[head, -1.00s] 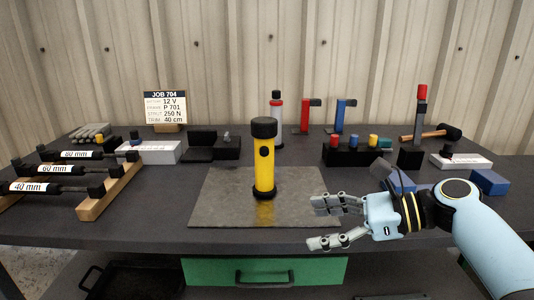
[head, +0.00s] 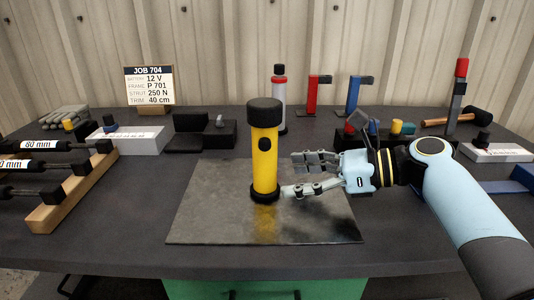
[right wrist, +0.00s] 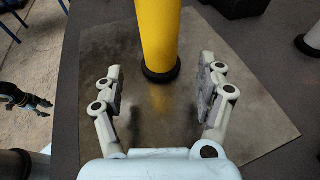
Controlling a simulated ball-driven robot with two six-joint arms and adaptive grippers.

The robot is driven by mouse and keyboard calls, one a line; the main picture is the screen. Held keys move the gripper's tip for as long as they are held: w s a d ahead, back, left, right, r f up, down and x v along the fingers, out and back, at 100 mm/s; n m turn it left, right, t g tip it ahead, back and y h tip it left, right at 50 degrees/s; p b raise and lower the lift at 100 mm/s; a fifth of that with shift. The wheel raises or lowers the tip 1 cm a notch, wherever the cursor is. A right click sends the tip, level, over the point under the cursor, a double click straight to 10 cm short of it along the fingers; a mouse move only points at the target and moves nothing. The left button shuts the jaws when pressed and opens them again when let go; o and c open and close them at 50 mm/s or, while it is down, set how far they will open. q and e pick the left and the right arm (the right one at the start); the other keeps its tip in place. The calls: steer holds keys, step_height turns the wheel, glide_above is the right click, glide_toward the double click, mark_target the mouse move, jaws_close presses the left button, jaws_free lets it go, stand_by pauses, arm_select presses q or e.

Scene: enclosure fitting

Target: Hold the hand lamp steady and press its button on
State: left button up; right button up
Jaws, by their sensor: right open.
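The yellow hand lamp (head: 265,165) stands upright on the grey metal mat (head: 215,215), with a black head and a black base ring. Its dark round button (head: 265,144) faces me. My right gripper (head: 290,176) is open just right of the lamp's lower body, its fingers pointing at it. In the right wrist view, the lamp (right wrist: 158,35) stands ahead between the lines of the two open fingers (right wrist: 161,66). The gap between the fingers is empty; I cannot tell whether a fingertip touches the lamp. My left gripper is not visible in the head view.
Struts on a wooden rack (head: 75,190) stand at the left. A job sign (head: 149,86), a red-and-white cylinder (head: 279,100) and red (head: 313,95) and blue (head: 354,95) brackets stand behind. The mat is otherwise clear. A dark jointed part at the right wrist view's left edge is unclear.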

mark_target(271, 179)
steer(key=shift+w+a+f+b, duration=0.25)
steer(key=shift+a+f+b, duration=0.25)
steer(key=shift+a, duration=0.3)
steer(key=x, duration=0.2)
steer(key=shift+w+a+r+p, duration=0.15)
steer(key=shift+w+a+p, duration=0.05)
steer(key=shift+a+p, duration=0.25)
steer(key=shift+w+a+f, duration=0.15)
steer(key=shift+a+f, duration=0.05)
steer(key=shift+a, duration=0.25)
steer(key=shift+c, duration=0.2)
steer(key=c, duration=0.9)
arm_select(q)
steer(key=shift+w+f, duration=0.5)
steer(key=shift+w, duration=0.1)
arm_select(e)
steer(key=shift+o, duration=0.2)
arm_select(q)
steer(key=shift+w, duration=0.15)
arm_select(e)
steer(key=shift+f, duration=0.1)
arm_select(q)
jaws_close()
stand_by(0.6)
